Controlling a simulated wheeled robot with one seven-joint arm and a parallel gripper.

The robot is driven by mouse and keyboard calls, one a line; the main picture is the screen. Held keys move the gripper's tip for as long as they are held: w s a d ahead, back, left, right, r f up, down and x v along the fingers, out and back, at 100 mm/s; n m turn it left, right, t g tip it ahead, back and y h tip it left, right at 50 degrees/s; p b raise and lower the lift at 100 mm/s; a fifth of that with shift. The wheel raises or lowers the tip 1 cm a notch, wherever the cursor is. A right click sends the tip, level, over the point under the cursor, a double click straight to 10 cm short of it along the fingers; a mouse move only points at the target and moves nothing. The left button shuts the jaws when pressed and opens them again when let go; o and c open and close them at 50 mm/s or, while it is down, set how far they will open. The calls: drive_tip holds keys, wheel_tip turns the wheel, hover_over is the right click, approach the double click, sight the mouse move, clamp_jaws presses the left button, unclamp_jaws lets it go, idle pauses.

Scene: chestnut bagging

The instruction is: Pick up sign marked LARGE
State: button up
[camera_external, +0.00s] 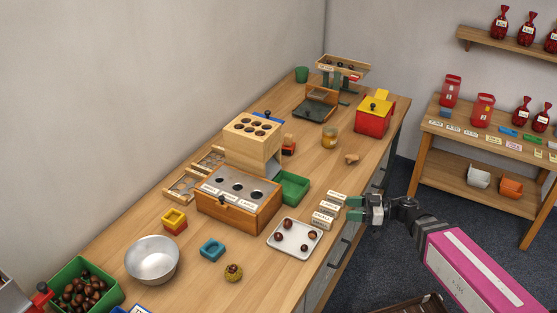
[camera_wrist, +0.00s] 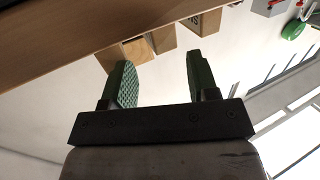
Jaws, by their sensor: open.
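Three small wooden signs with pale lettered faces stand in a row at the table's right edge: a far one (camera_external: 337,198), a middle one (camera_external: 330,209) and a near one (camera_external: 322,220). The lettering is too small to tell surely which reads LARGE. My gripper (camera_external: 350,208) is open and empty, its green fingers just right of the row, beside the far and middle signs. In the wrist view, my gripper (camera_wrist: 160,62) has wooden blocks (camera_wrist: 161,38) beyond its fingertips, with nothing visibly held between them.
A white tray (camera_external: 278,248) with several chestnuts lies left of the signs. A green bin (camera_external: 305,181) and a wooden sorting box (camera_external: 262,219) stand farther left. The table's front edge (camera_external: 340,240) runs below the signs. Open floor lies right of the table.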

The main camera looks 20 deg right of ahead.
sight(335, 207)
drive_tip(key=shift+x, duration=2.85)
drive_tip(key=c, duration=0.9)
